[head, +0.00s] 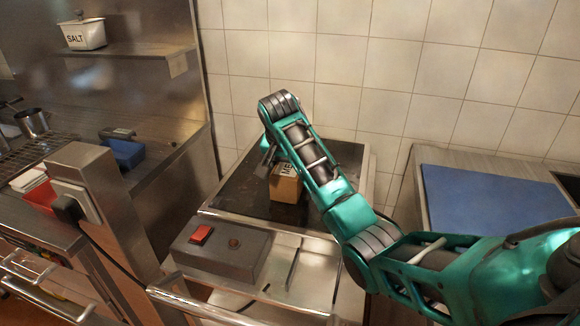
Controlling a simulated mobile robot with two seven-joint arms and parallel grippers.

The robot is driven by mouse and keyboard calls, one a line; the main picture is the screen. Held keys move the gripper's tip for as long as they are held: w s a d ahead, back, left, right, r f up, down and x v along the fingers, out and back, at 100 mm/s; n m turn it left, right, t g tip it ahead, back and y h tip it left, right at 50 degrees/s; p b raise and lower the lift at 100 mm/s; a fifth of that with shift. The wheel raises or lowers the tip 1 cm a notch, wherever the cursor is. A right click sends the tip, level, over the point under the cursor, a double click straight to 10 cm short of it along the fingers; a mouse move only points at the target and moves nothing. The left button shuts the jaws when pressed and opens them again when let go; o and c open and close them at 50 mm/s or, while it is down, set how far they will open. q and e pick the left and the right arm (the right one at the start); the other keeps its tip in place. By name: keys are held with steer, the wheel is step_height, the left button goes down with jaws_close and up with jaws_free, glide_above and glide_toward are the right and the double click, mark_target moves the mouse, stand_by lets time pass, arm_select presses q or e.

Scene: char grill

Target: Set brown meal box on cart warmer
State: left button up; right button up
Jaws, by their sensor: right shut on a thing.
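The brown meal box (286,189), with dark lettering on its top, is at the dark plate of the cart warmer (238,195). I cannot tell whether it rests on the plate or is held just above it. My right gripper (268,160) reaches in from the right and is shut on the box. The wrist and forearm hide part of the box and of the fingers. My left gripper is not in view.
A control box with a red switch (201,234) sits at the warmer's front. A blue board (490,208) lies on the counter to the right. A steel post (95,190) stands at the left. A salt container (84,34) is on a shelf. The plate's left part is clear.

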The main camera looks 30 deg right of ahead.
mark_target(288, 165)
steer(key=o, duration=1.2)
steer(key=shift+o, duration=0.2)
steer(key=v, duration=0.6)
steer(key=shift+w+a+r, duration=0.1)
steer(key=shift+a+r, duration=0.1)
steer(key=shift+r, duration=0.1)
steer(key=shift+s+a+r, duration=0.2)
steer(key=shift+s+r, duration=0.05)
steer(key=shift+r, duration=0.2)
steer(key=shift+v, duration=2.2)
steer(key=shift+d, duration=0.15)
